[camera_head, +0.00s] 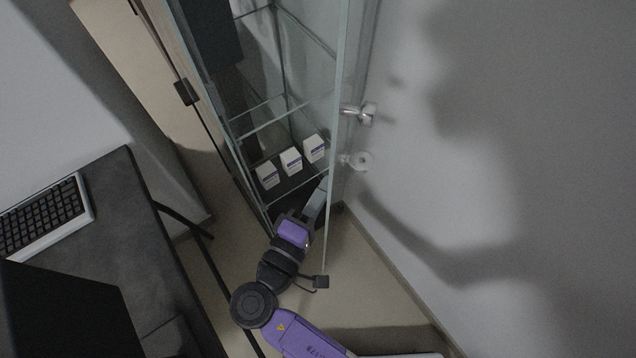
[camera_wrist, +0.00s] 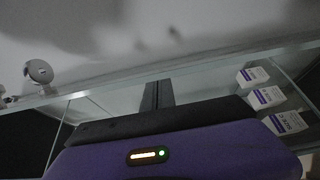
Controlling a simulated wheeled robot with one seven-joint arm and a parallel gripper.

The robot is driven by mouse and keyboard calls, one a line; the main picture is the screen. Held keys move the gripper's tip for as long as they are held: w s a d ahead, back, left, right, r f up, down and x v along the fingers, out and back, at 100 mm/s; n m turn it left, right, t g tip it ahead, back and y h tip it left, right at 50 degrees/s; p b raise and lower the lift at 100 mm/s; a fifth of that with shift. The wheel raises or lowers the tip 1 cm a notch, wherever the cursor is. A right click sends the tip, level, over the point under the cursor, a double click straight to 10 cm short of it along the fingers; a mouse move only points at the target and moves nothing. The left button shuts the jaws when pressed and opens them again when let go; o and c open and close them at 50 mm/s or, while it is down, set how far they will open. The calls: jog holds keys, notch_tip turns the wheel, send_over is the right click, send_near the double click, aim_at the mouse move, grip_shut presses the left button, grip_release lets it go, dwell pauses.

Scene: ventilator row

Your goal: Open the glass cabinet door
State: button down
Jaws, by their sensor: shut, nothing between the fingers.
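The glass cabinet (camera_head: 262,105) stands at the top centre of the head view, with glass shelves inside. A greenish glass edge (camera_head: 337,120) runs down its right side to below the cabinet floor, like a door seen nearly edge-on. How far the door stands open I cannot tell. My gripper (camera_head: 322,188) is shut and empty, low by the cabinet and just left of that edge. In the wrist view its dark fingers (camera_wrist: 157,94) reach up to a long glass edge (camera_wrist: 215,63). Whether they touch the glass is unclear.
Three white-and-purple boxes (camera_head: 291,161) stand low in the cabinet. A metal knob (camera_head: 364,113) and a round fitting (camera_head: 361,160) show right of the glass, close to the grey wall (camera_head: 520,130). A desk with a keyboard (camera_head: 42,216) is at left. Some floor (camera_head: 365,285) is clear below.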

jog(key=s+d+n+t+y, duration=0.1)
jog(key=d+y, duration=0.4)
jog(key=d, duration=1.2)
jog(key=shift+n+t+y, duration=0.3)
jog(key=shift+n+t, duration=0.2)
jog(key=shift+n, duration=0.9)
